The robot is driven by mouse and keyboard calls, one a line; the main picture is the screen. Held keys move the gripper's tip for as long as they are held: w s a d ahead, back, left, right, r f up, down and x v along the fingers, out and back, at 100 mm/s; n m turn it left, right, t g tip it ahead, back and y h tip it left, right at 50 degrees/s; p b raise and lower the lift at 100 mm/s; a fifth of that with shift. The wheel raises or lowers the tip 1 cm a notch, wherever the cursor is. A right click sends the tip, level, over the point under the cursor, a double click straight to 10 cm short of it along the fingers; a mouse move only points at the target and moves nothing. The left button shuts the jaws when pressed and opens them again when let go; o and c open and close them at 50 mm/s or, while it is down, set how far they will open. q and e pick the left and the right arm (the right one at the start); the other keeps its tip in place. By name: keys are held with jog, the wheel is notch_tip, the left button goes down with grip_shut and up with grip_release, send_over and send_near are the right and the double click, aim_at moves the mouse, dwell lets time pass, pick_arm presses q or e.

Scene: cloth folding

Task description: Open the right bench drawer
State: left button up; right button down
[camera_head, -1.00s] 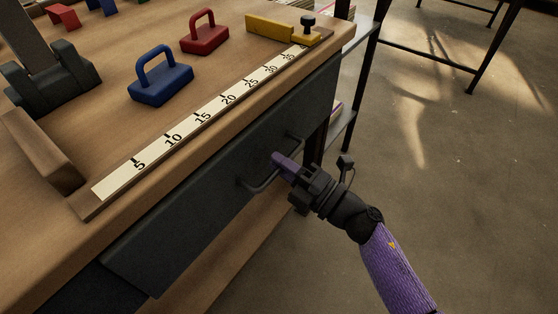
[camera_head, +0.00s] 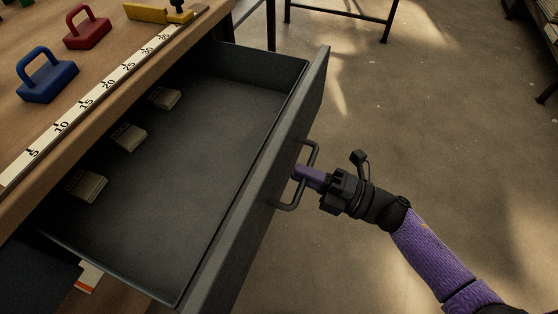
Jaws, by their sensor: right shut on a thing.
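The right bench drawer (camera_head: 215,160) is pulled well out from under the bench top, and its dark inside shows. Its bar handle (camera_head: 314,150) is on the front panel (camera_head: 262,205). My right gripper (camera_head: 300,173) is at the handle, its purple fingertips shut on the bar near its middle. Its arm comes in from the lower right. The exact contact at the fingertips is partly hidden. My left gripper is not in view.
Several small light blocks (camera_head: 129,137) lie in the drawer. A ruler strip (camera_head: 95,95), a blue handled block (camera_head: 47,77), a red handled block (camera_head: 87,28) and a yellow piece (camera_head: 146,13) are on the bench top (camera_head: 30,118). Open floor (camera_head: 420,130) lies to the right.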

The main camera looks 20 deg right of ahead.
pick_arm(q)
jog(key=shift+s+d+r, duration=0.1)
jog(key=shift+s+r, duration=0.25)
pick_arm(e)
jog(key=r+v, duration=0.1)
jog(key=v, duration=0.6)
jog(key=shift+s+d, duration=0.2)
jog(key=shift+d, duration=0.05)
jog(key=shift+r, duration=0.1)
jog(key=c, duration=0.7)
grip_release()
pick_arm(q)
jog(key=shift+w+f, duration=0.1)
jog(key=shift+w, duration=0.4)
